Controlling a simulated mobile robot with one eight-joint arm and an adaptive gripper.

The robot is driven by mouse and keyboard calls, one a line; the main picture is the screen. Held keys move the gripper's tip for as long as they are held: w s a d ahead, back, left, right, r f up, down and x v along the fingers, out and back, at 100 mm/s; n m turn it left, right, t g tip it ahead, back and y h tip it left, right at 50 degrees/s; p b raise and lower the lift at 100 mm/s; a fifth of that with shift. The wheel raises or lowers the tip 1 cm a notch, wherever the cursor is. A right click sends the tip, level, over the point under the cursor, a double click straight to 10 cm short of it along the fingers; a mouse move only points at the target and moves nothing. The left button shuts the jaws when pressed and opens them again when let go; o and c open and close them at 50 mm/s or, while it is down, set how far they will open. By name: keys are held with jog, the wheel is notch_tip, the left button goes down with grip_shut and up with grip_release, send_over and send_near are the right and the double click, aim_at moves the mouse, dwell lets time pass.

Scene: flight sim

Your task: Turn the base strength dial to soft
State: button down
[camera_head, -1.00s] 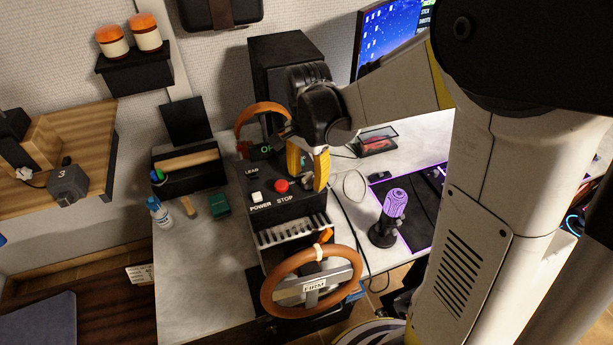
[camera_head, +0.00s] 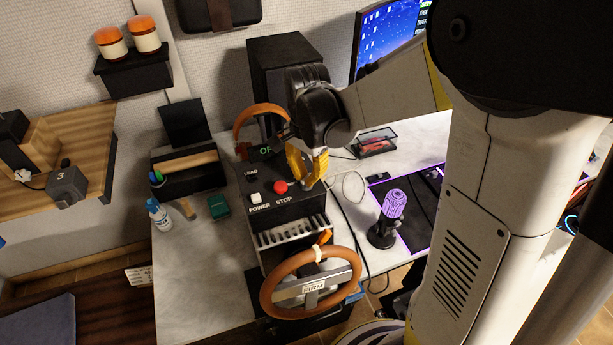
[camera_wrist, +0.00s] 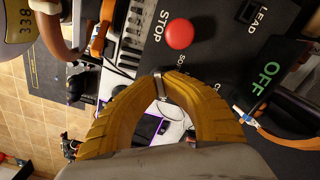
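The black control box (camera_head: 240,183) stands on the desk with a white POWER button, a red STOP button (camera_head: 280,187) and a LEAD label on top. My gripper (camera_head: 306,184) points down at the box's right side. In the wrist view its two yellow fingers (camera_wrist: 162,78) close at their tips on a thin silver piece (camera_wrist: 161,88), apparently the dial's grip. The fingers hide most of the dial. A partly covered label starting "SO" shows beside the tips.
A green-lit OFF display (camera_wrist: 265,78) sits on the box behind the buttons. A purple joystick (camera_head: 393,204) stands to the right, and a cable runs between it and the box. Orange headphones (camera_head: 262,108) are behind. Bare desk (camera_head: 195,270) lies to the left.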

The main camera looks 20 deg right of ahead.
jog(key=shift+s+f+n, duration=0.1)
jog(key=shift+n, duration=0.2)
jog(key=n, duration=0.5)
jog(key=shift+n, duration=0.4)
jog(key=n, duration=1.1)
jog(key=shift+n, duration=0.4)
jog(key=n, duration=0.5)
jog(key=shift+n, duration=0.4)
jog(key=c, duration=1.1)
grip_release()
